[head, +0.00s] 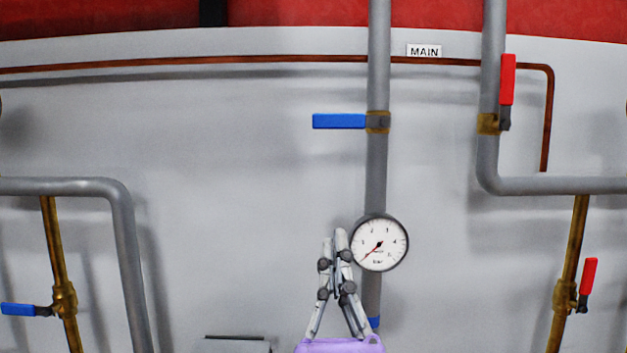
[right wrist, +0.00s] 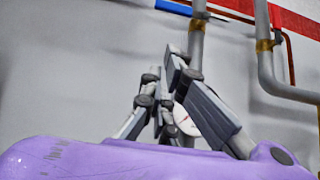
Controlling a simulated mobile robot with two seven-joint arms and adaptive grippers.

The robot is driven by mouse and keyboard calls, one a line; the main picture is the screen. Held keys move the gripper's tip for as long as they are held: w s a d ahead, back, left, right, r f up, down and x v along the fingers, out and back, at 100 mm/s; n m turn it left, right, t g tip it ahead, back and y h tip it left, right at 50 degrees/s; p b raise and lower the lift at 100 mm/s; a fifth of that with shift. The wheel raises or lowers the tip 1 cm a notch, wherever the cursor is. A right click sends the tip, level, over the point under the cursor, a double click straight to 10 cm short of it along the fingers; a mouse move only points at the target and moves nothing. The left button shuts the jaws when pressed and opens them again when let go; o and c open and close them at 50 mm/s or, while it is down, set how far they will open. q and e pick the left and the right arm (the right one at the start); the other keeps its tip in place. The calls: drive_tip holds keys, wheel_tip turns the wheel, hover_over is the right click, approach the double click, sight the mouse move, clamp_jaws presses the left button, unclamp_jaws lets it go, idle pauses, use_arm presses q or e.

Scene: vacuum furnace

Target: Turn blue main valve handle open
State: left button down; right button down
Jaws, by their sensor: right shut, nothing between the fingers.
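The blue main valve handle (head: 339,121) points left, level, across the upright grey pipe below the MAIN label (head: 424,51). Its brass valve body (head: 377,122) sits on that pipe. In the right wrist view the handle (right wrist: 174,7) shows at the top edge, partly cut off. My right gripper (head: 334,236) points up with its fingers shut and empty. It is well below the handle, just left of the gauge. It also shows in the right wrist view (right wrist: 163,62). My left gripper is not in view.
A round pressure gauge (head: 379,242) is close to the right of my fingers. A red-handled valve (head: 508,80) stands upright at the upper right. Another blue handle (head: 18,309) is at lower left, another red one (head: 588,277) at lower right.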

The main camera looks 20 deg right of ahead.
sight(352, 121)
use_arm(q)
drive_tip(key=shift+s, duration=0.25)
use_arm(e)
drive_tip(key=shift+s, duration=0.1)
